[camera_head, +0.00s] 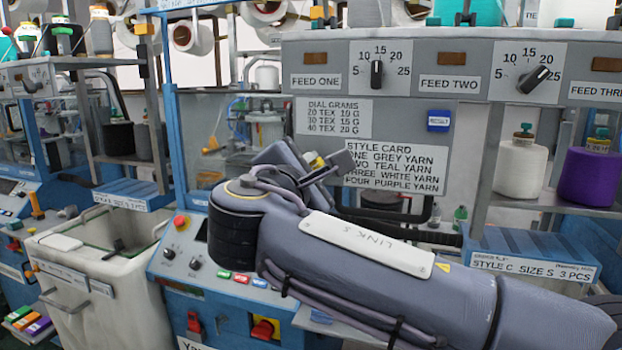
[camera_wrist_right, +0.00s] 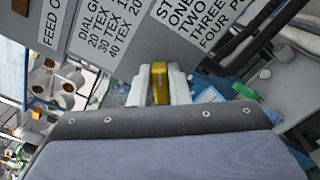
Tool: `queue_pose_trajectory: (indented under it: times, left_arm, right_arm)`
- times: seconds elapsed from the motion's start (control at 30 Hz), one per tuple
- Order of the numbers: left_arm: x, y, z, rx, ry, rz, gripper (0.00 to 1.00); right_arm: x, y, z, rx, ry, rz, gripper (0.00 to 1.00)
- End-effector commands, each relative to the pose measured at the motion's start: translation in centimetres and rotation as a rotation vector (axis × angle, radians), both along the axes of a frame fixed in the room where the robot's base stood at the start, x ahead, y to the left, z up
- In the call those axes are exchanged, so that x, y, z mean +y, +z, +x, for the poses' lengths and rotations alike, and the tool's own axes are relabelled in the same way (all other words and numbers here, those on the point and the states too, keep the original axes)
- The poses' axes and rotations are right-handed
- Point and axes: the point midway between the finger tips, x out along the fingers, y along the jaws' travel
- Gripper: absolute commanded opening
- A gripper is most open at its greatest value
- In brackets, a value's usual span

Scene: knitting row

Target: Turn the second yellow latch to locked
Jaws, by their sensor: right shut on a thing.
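A yellow latch (camera_wrist_right: 161,84) sits between the two pale fingers of my right gripper (camera_wrist_right: 159,90) in the right wrist view. In the head view, a small yellow part (camera_head: 316,162) shows at the fingertips of my right gripper (camera_head: 322,168), beside the style card. My right gripper is shut on the yellow latch. My arm and wrist hide much of the panel around it, so I cannot tell whether the latch is turned to locked. No other yellow latch shows clearly. My left gripper is in neither view.
The grey panel (camera_head: 460,95) with dials stands close behind my right gripper. A blue control console (camera_head: 215,272) lies below my forearm. A pale bin (camera_head: 100,262) stands at the left. White yarn (camera_head: 520,170) and purple yarn (camera_head: 588,178) stand on a shelf at the right.

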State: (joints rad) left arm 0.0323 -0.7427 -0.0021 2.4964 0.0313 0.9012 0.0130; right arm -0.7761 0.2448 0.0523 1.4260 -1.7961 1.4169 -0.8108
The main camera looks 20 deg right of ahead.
Motion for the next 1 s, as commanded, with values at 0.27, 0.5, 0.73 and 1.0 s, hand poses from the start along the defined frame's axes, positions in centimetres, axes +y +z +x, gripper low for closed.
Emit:
queue_pose_trajectory:
  times: [0.27, 0.5, 0.73, 1.0]
  left_arm:
    - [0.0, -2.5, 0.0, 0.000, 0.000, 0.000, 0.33]
    - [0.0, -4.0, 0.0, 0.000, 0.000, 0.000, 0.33]
    - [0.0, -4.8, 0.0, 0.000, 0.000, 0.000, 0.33]
    - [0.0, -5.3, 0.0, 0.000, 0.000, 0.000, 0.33]
  right_arm:
    - [-0.1, -0.7, -0.1, -0.145, 0.000, 0.218, 0.00]
    - [-0.1, -0.9, -0.1, -0.253, 0.000, 0.378, 0.00]
    - [-0.1, -0.9, -0.1, -0.324, 0.000, 0.485, 0.00]
    - [-0.1, -0.9, -0.1, -0.365, 0.000, 0.544, 0.00]
